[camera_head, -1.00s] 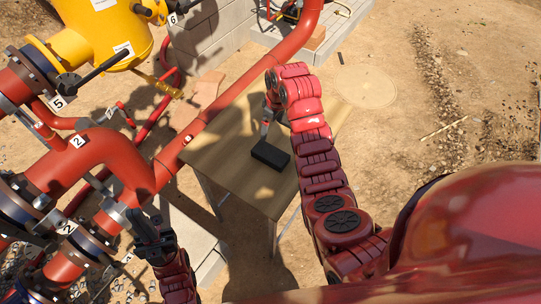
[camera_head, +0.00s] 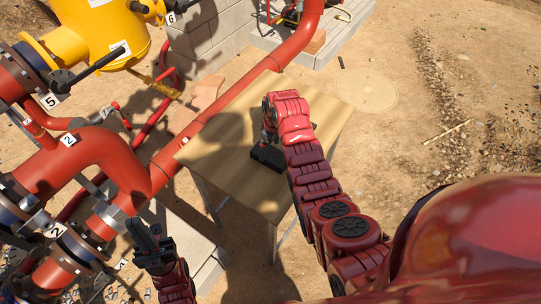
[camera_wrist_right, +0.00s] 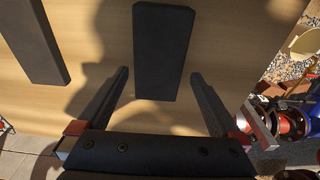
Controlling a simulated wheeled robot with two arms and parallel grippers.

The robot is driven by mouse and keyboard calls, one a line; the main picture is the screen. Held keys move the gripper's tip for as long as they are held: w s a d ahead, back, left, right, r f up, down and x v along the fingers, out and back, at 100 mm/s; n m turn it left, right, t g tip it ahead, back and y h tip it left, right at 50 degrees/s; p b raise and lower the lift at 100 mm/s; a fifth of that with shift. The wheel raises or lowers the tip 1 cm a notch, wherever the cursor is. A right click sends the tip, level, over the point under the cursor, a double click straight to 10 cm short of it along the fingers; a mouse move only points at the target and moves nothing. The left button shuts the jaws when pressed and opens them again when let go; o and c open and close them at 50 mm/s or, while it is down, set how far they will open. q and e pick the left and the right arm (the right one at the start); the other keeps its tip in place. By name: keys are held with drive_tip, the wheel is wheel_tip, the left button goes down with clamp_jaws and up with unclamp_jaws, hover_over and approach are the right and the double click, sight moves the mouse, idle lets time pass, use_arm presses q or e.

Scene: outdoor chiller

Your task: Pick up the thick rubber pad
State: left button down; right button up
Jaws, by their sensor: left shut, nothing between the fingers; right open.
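A dark rectangular pad (camera_head: 266,159) lies on the wooden table in the head view, partly hidden by my right gripper (camera_head: 268,138). In the right wrist view, a dark pad (camera_wrist_right: 163,50) lies ahead between the open fingers of my right gripper (camera_wrist_right: 158,82), apart from both. A second dark pad (camera_wrist_right: 33,42) lies left of the left finger there. Which pad is thicker I cannot tell. My left gripper (camera_head: 146,234) is shut and empty, low at the left beside the red pipes, away from the table.
The wooden table (camera_head: 228,108) has bare room around the pads. Red pipes (camera_head: 105,160) with numbered tags run along its left side. A yellow vessel (camera_head: 112,38) stands at the upper left. Sandy ground (camera_head: 420,110) is open on the right.

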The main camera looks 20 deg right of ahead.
sight(270, 153)
drive_tip(key=f+p, duration=0.2)
drive_tip(key=shift+s+d+f, duration=0.1)
drive_tip(key=shift+d+f, duration=0.1)
drive_tip(key=shift+f, duration=1.15)
drive_tip(key=shift+a, duration=0.1)
clamp_jaws()
